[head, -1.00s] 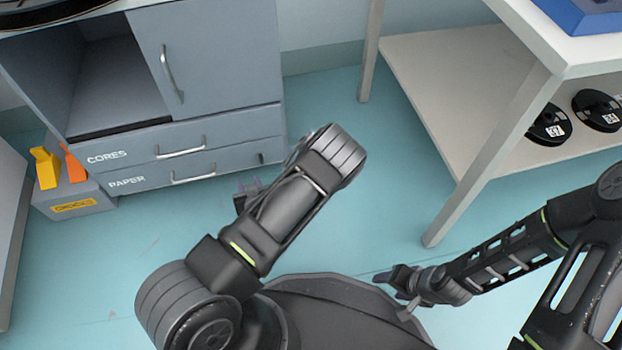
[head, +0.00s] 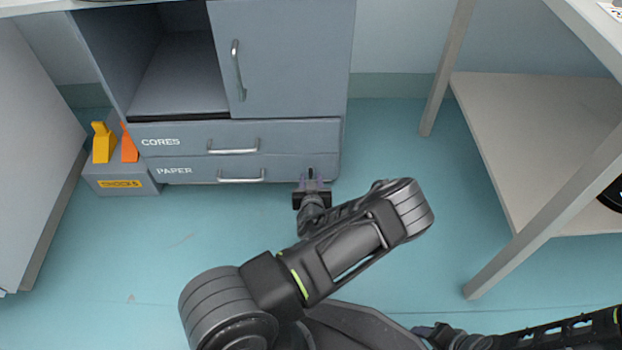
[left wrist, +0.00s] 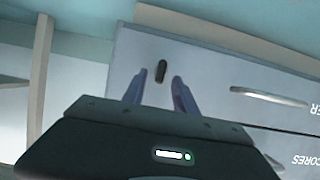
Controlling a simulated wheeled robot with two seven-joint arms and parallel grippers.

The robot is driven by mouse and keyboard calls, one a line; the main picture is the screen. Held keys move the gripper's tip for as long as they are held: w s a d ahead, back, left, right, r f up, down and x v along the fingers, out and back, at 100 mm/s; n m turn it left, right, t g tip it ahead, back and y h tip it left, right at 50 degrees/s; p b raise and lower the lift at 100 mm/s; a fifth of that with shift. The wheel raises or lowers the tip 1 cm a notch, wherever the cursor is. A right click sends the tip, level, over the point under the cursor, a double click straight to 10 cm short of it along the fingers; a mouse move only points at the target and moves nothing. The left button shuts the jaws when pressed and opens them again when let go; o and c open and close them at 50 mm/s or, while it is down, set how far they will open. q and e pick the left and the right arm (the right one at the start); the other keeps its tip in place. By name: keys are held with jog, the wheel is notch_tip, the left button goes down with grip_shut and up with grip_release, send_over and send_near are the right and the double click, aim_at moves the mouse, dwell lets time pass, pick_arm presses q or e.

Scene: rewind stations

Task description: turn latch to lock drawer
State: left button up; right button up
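The grey cabinet has two shut drawers, the CORES drawer (head: 285,134) above the PAPER drawer (head: 200,172). A small black latch (head: 311,173) sits at the right end of the PAPER drawer front, and it looks upright. My left gripper (head: 312,187) is in front of the latch. In the left wrist view, the latch (left wrist: 161,71) shows between the two fingertips of my left gripper (left wrist: 155,84), which is open and empty. The fingers appear a little short of the latch. My right gripper (head: 445,335) is low at the bottom edge, and its fingers do not show clearly.
A white table with a lower shelf (head: 510,140) stands on the right. The floor between cabinet and table is clear.

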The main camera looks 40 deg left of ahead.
aim_at(311, 173)
pick_arm(q)
jog(key=shift+b+x, duration=0.4)
jog(key=shift+x, duration=1.05)
jog(key=shift+c, duration=0.5)
grip_shut()
